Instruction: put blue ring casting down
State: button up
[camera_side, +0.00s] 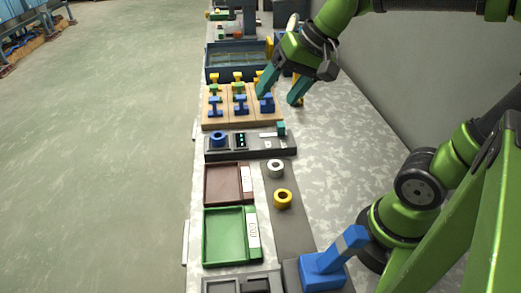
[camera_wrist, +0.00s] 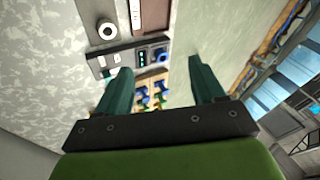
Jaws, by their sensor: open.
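The blue ring casting (camera_side: 218,139) sits at the left end of a dark grey fixture (camera_side: 262,150) with small green lights. It also shows in the wrist view (camera_wrist: 161,53), between and beyond my fingers. My gripper (camera_side: 278,97) is open, with its two teal fingers spread and nothing between them. It hangs above and beside the right end of the wooden rack, apart from the blue ring. The wrist view also shows the open gripper (camera_wrist: 160,64).
A wooden rack (camera_side: 229,121) holds several blue and yellow pieces behind the fixture. A white ring (camera_side: 276,168) and a yellow ring (camera_side: 283,199) lie on a grey strip in front. A brown tray (camera_side: 208,184) and a green tray (camera_side: 206,238) are empty. A blue block with a lever (camera_side: 323,270) stands nearest.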

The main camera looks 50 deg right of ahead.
jog(key=s+f+n+t, duration=0.1)
jog(key=s+f+n, duration=0.1)
jog(key=s, duration=0.4)
jog(key=shift+a+f+n+t, duration=0.3)
jog(key=shift+a+f+n, duration=0.1)
jog(key=shift+f, duration=0.05)
jog(key=shift+c, duration=0.4)
